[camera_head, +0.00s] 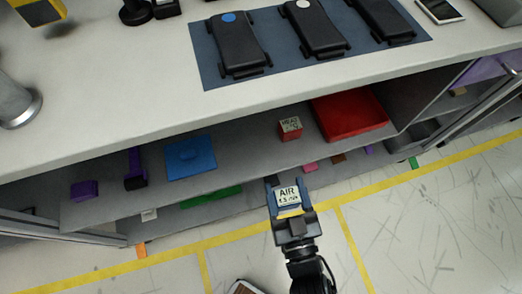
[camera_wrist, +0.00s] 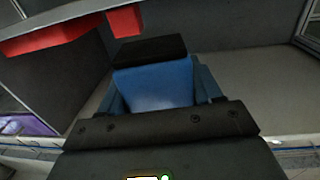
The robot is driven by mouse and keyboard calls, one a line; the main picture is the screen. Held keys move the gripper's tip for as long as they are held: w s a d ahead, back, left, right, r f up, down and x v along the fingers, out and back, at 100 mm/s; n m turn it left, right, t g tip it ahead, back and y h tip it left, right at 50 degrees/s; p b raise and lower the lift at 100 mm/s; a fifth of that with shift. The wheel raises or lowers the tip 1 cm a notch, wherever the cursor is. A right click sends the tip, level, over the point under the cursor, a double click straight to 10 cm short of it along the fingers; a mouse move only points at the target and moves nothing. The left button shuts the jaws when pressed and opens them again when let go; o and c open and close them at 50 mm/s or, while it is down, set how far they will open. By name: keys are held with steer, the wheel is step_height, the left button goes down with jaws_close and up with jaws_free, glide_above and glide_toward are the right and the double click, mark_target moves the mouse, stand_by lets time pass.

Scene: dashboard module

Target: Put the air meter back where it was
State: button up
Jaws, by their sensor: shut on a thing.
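The air meter (camera_head: 287,196) is a small block with a white label reading "AIR". It is between the two fingers of my gripper (camera_head: 286,185), which is shut on it. In the head view the gripper is in front of the open shelf below the worktop. In the wrist view a blue body with a dark top (camera_wrist: 155,85) is between the fingers; I take it to be the meter. Its far side is hidden.
On the upper shelf (camera_head: 235,172) are a red labelled block (camera_head: 290,129), a red case (camera_head: 349,114), a blue box (camera_head: 191,157) and purple items (camera_head: 84,190). Bare shelf lies between the blue box and red block. The worktop (camera_head: 130,95) overhangs the shelf.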

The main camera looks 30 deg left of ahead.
steer(key=shift+n+g+y, duration=0.6)
steer(key=shift+g, duration=0.1)
steer(key=s+b+x, duration=0.1)
steer(key=x, duration=0.5)
steer(key=a+f+b+x, duration=0.1)
steer(key=b+x, duration=0.1)
steer(key=x, duration=0.4)
steer(key=s+a+b+x, duration=0.1)
steer(key=x, duration=0.5)
steer(key=shift+s+f, duration=0.35)
steer(key=shift+w+a+f+b, duration=0.1)
steer(key=shift+a+f+b, duration=0.05)
steer(key=shift+f+b, duration=0.25)
steer(key=shift+r, duration=0.2)
steer(key=shift+f, duration=0.15)
steer(key=o, duration=1.1)
steer(key=shift+o, duration=0.2)
